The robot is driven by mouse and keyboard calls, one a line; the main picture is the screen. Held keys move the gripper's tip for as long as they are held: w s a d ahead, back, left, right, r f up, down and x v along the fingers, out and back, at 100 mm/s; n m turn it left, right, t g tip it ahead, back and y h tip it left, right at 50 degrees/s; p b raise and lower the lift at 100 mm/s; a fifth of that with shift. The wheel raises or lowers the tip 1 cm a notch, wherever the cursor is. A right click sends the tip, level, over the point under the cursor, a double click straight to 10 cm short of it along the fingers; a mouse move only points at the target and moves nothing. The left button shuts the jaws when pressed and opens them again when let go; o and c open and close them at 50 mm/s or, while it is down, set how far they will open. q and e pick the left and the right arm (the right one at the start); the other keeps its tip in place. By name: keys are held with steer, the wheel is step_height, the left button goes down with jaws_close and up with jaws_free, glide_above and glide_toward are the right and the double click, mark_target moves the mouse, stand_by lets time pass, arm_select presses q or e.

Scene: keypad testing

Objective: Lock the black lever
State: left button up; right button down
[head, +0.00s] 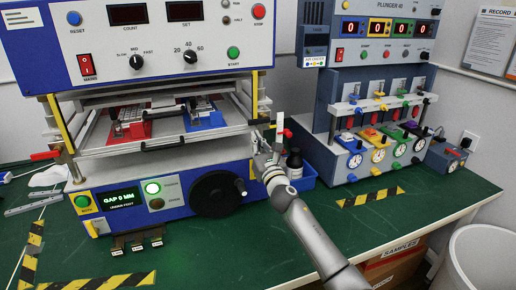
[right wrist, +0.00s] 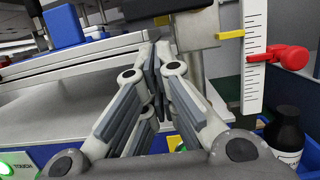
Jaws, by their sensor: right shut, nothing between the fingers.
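A dark bar (right wrist: 168,8), which looks like the black lever, crosses the top of the right wrist view beside a grey metal post at the press's right front corner. In the head view this part is small and partly hidden by my right gripper. My right gripper (head: 262,150) is at that corner, just right of the tray. In the right wrist view its fingers (right wrist: 157,55) are closed together and empty, pointing up just below the bar. I cannot tell whether they touch it. My left gripper is not in view.
The blue and white press (head: 160,65) holds a tray with a red fixture (head: 132,131) and a blue fixture (head: 204,120). A white scale (right wrist: 254,60) with a red knob (right wrist: 292,57) stands right of the fingers. A dark bottle (head: 294,163) stands close by in a blue bin.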

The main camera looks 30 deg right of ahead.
mark_target(249, 123)
steer(key=shift+r, duration=0.7)
steer(key=shift+a+r+m+h+p, duration=0.35)
steer(key=shift+m+h+p, duration=0.1)
steer(key=shift+m, duration=0.55)
steer(key=r+m+p, duration=0.1)
steer(key=m, duration=0.1)
steer(key=r+m+g+h+p, duration=0.1)
steer(key=m, duration=0.2)
steer(key=a+r+m+h+p, duration=0.1)
steer(key=m, duration=0.2)
steer(key=shift+w+a+r+g, duration=0.1)
steer(key=shift+w+r+g, duration=0.1)
steer(key=shift+r+g, duration=0.1)
steer(key=r+m+p, duration=0.1)
steer(key=m+p, duration=0.1)
steer(key=m, duration=0.1)
steer(key=r+m+g+p, duration=0.1)
steer(key=m+p, duration=0.1)
steer(key=d+r+m+g+p, duration=0.1)
steer(key=m+p, duration=0.1)
steer(key=m, duration=0.1)
steer(key=shift+s+r+m+h, duration=0.15)
steer(key=shift+r+m+h, duration=0.05)
steer(key=shift+m+h, duration=0.1)
steer(key=shift+f, duration=0.1)
